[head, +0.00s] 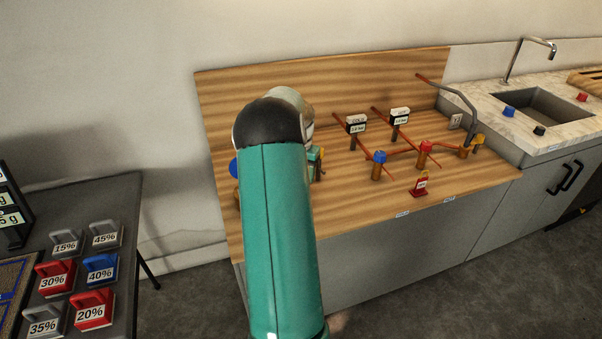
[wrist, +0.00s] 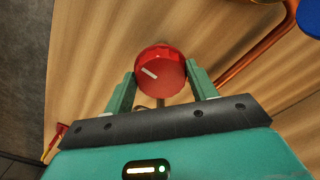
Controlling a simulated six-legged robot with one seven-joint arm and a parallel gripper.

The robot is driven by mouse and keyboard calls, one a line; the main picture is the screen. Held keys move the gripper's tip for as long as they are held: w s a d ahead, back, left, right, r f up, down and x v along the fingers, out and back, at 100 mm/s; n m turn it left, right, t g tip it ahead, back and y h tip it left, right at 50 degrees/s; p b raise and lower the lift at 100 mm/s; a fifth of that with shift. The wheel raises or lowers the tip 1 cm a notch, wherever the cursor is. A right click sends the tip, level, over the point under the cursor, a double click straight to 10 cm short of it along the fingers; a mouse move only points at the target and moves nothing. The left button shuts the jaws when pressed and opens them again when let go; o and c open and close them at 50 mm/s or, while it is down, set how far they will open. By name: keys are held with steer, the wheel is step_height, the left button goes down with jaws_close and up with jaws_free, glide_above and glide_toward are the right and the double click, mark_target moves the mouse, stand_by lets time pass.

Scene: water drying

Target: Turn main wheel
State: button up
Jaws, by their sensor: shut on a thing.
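The main wheel is a red round knob (wrist: 160,68) with a white mark on its top face, near the centre of the wrist view. My gripper (wrist: 162,82) has one teal finger on each side of the wheel and is shut on it. The white mark lies slanted. In the head view my arm hides the held wheel, and only a small part of my gripper (head: 316,160) shows beside the arm.
A wooden bench (head: 350,205) carries copper pipes, a blue valve (head: 379,157), a red valve (head: 425,147) and a red tagged block (head: 420,186). A sink (head: 545,105) stands at right. A dark table (head: 125,205) with several labelled weights stands at left.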

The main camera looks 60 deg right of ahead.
steer(key=m, duration=0.6)
steer(key=shift+w, duration=0.15)
stand_by(0.3)
steer(key=o, duration=1)
steer(key=shift+r, duration=0.15)
step_height(320, 180, up, 14)
steer(key=shift+f, duration=0.2)
